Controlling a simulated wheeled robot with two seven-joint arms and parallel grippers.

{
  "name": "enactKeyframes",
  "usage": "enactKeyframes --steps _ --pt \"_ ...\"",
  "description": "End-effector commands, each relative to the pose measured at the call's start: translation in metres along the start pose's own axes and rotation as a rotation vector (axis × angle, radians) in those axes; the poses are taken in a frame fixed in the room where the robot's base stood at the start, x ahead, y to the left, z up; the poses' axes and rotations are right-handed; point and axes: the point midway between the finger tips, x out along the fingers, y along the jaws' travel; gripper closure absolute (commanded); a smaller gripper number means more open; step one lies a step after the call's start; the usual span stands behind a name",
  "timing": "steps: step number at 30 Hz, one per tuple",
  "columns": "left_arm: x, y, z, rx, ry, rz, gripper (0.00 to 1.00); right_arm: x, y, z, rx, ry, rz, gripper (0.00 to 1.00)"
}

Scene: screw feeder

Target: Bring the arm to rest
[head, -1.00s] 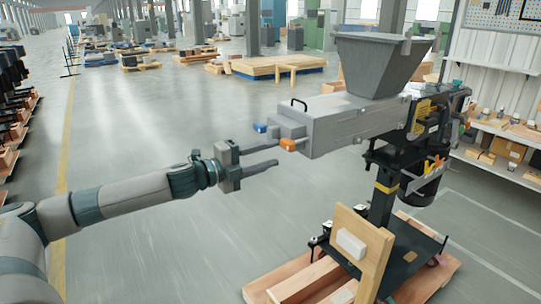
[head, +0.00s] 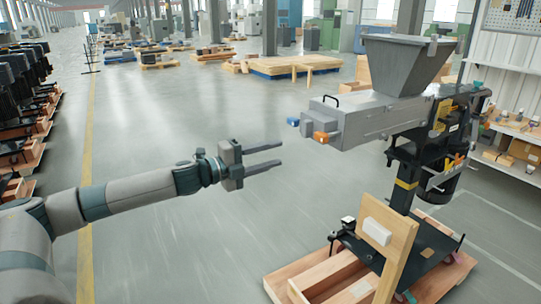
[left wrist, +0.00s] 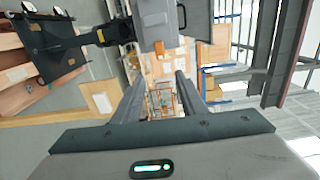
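My left gripper (head: 265,157) reaches in from the left in the head view, over bare floor. Its two fingers are apart with nothing between them. The screw feeder (head: 372,118), a grey metal housing with a hopper (head: 402,68) on top, stands to the right of the fingertips, and a clear gap separates them. The feeder's front end has an orange part (head: 321,138) and a blue part (head: 293,122). The left wrist view shows the open fingers (left wrist: 159,88) from behind, with the feeder (left wrist: 158,22) beyond them. My right gripper is in neither view.
The feeder's black stand is on a wooden pallet (head: 283,283) with an upright wooden board (head: 398,240). A shelf (head: 518,170) with boxes stands at the right. Machines on pallets (head: 18,150) line the left edge. The floor between is clear.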

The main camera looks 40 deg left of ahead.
Motion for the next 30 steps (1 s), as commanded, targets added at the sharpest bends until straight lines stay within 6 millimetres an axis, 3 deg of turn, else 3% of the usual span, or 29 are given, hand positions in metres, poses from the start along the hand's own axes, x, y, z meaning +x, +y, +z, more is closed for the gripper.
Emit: enactKeyframes --steps 11,17,20,23,30 --pt "0.000 0.002 0.001 -0.003 -0.002 0.001 0.62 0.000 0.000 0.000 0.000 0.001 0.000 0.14" --pt "0.005 0.032 0.015 -0.062 -0.040 0.014 0.62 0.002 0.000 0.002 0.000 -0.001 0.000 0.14" --pt "0.008 0.068 0.030 -0.127 -0.086 0.032 0.62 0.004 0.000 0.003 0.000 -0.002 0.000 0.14" --pt "0.010 0.117 0.047 -0.212 -0.148 0.057 0.62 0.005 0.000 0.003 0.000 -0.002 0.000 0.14" --pt "-0.006 0.264 0.073 -0.436 -0.319 0.144 0.62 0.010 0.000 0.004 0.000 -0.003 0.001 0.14"
